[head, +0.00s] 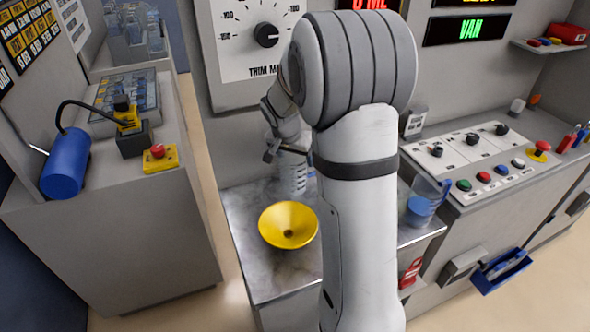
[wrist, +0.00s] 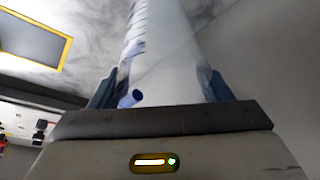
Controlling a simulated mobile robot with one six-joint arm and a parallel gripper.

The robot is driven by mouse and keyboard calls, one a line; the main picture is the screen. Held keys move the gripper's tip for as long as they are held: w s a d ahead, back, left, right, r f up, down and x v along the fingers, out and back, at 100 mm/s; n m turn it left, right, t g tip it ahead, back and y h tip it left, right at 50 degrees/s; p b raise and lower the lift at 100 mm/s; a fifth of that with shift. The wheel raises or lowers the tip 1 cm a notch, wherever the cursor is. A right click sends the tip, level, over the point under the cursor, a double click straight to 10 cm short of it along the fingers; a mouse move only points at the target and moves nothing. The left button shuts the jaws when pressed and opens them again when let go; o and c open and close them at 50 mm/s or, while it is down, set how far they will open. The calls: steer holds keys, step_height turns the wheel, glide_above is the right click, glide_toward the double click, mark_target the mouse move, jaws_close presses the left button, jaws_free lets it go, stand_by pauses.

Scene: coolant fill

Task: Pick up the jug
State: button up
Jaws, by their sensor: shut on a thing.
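A clear, upright graduated vessel (head: 293,173) is at the steel worktop behind the yellow funnel, partly hidden by my arm. My gripper (head: 277,152) is at its upper part. In the wrist view the pale vessel with scale marks (wrist: 158,50) lies between the blue fingers of my gripper (wrist: 162,90), which are shut on it. I cannot tell whether its base touches the worktop. A clear jug with blue liquid (head: 422,203) stands at the right end of the worktop, apart from my gripper and partly behind my arm.
The yellow funnel (head: 288,225) sits in front of the held vessel on the steel worktop (head: 240,205). A button console (head: 490,160) is at the right. A blue cylinder (head: 65,165) and yellow emergency-stop box (head: 160,158) are on the left cabinet. Floor shows between the cabinets.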

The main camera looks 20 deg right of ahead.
steer(key=c, duration=0.4)
steer(key=shift+r, duration=0.2)
